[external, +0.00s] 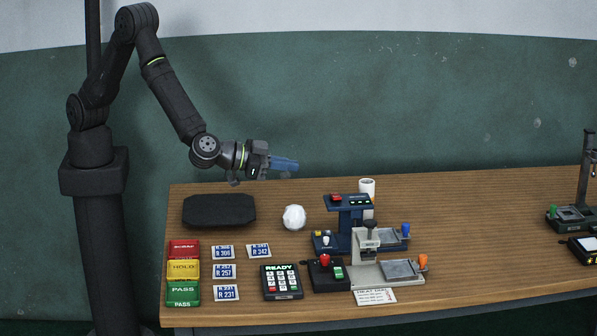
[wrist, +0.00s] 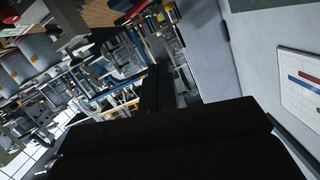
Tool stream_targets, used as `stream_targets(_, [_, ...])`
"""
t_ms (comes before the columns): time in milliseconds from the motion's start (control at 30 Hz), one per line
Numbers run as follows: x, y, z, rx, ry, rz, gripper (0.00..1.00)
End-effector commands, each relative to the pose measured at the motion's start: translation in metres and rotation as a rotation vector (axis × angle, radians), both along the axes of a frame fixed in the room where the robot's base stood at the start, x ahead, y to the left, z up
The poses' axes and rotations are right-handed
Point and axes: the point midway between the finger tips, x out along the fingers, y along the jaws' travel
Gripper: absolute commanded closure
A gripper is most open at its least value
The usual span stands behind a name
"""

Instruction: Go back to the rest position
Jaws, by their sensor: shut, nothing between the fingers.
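My gripper (external: 284,164) is held in the air above the back left part of the wooden table (external: 460,205). Its blue-grey fingers are together and point to the right, with nothing between them. My arm bends up from its base at the left and comes down to the wrist. In the wrist view, dark parts of my own gripper fill the lower middle, and the camera looks out across the room, tilted.
Below are a black tray (external: 219,210), a white ball (external: 294,217), red, yellow and green bins (external: 184,271), number cards (external: 224,272), a READY keypad (external: 281,282), and blue (external: 350,223) and grey (external: 372,260) devices. The air around my gripper is clear.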

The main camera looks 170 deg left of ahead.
Motion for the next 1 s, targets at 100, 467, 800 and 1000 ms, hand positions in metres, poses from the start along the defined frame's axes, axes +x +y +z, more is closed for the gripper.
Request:
stream_targets(100, [-0.011,0.013,0.006,-0.016,0.001,0.071,1.00])
stream_targets(467, [-0.042,0.040,0.018,-0.109,0.008,0.257,1.00])
stream_targets(800, [-0.063,0.057,0.024,-0.245,-0.004,0.390,1.00])
stream_targets(1000, [-0.072,0.064,0.027,-0.342,-0.018,0.446,1.00])
